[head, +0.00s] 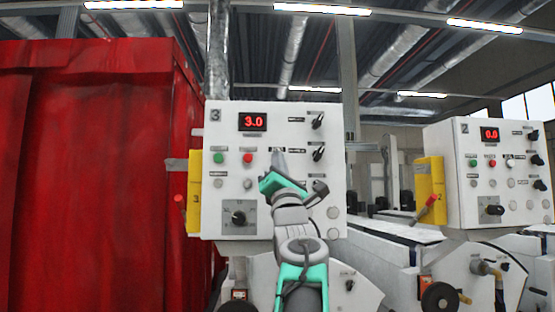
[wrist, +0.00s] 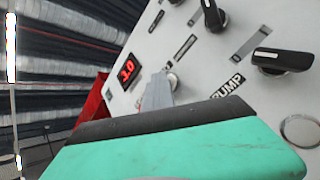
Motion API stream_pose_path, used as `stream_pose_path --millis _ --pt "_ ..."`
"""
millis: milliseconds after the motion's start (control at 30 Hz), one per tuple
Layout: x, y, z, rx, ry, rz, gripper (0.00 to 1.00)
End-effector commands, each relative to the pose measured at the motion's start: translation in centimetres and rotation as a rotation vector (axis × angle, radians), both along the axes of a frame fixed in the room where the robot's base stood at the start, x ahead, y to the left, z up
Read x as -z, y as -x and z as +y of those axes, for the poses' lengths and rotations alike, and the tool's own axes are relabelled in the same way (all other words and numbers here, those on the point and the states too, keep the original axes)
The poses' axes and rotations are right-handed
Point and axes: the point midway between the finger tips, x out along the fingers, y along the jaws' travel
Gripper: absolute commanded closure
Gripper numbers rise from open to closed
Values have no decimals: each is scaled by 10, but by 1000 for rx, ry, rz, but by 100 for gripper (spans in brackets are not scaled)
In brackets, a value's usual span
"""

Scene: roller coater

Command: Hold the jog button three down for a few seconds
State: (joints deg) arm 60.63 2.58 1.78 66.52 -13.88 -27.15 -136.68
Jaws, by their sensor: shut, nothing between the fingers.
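The white control panel marked 3 (head: 220,205) stands in the middle of the head view, its red display reading 3.0. My gripper (head: 278,156) is shut and empty, its fingertips at the upper middle of this panel, right of the red button. They cover the spot where the jog button would sit in that row. In the wrist view, my gripper's grey fingertips (wrist: 157,92) are at a small round button (wrist: 173,80), likely the jog button, partly hidden behind them. I cannot tell whether they touch or press it.
A green button (head: 219,159) and a red button (head: 247,159) sit left of my fingertips. Black knobs (head: 318,121) are on the right. A yellow box (head: 194,190) is on the panel's left side, beside a red curtain (head: 90,170). A second panel (head: 470,205) stands at right.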

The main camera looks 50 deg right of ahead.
Motion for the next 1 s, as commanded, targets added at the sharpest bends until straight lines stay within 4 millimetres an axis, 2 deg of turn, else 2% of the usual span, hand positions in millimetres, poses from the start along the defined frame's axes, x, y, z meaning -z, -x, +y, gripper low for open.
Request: stream_pose_path --millis 200,667,1000 --pt "5 5 5 0 -2 2 100" --pt "1 12 13 1 -1 0 100" --pt "4 33 37 1 2 0 100"
